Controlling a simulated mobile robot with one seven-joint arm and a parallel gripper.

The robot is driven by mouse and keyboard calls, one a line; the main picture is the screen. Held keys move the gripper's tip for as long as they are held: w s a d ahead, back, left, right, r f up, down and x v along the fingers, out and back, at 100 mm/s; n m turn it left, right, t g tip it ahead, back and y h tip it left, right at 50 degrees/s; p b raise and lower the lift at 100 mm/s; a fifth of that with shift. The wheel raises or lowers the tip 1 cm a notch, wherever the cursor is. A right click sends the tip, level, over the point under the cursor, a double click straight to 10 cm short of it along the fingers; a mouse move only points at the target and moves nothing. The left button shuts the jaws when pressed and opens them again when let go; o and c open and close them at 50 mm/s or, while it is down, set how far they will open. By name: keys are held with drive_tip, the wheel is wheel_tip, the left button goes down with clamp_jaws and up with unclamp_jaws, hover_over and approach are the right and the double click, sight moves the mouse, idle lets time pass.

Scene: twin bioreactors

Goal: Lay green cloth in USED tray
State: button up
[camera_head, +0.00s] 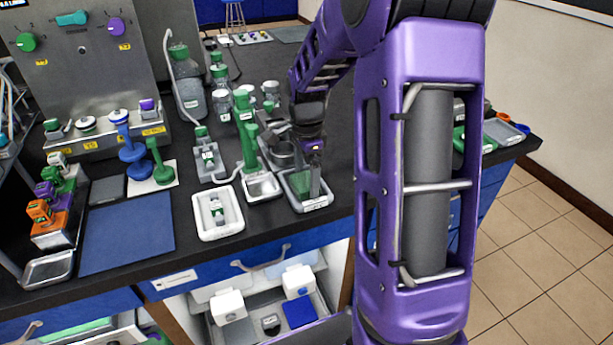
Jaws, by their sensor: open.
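My gripper (314,172) points down over a small grey tray (322,206) near the front edge of the bench. A green patch that looks like the green cloth (315,185) shows right below the fingers, inside that tray. The gripper is open; whether its fingers touch the cloth is too small to tell. The tray has a white label on its front, but I cannot read it, so I cannot tell if it says USED. My purple arm covers the bench to the right of the tray.
A metal tray (263,187) and a white tray (205,231) holding a bottle-like item stand to the left. Green-capped bottles (190,95) stand behind. A blue mat (128,236) lies further left. An open drawer (262,325) is below the bench front.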

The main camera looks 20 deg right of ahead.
sight(307, 180)
wheel_tip(307, 180, up, 12)
drive_tip(key=p, duration=0.2)
drive_tip(key=shift+r, duration=0.2)
idle(0.4)
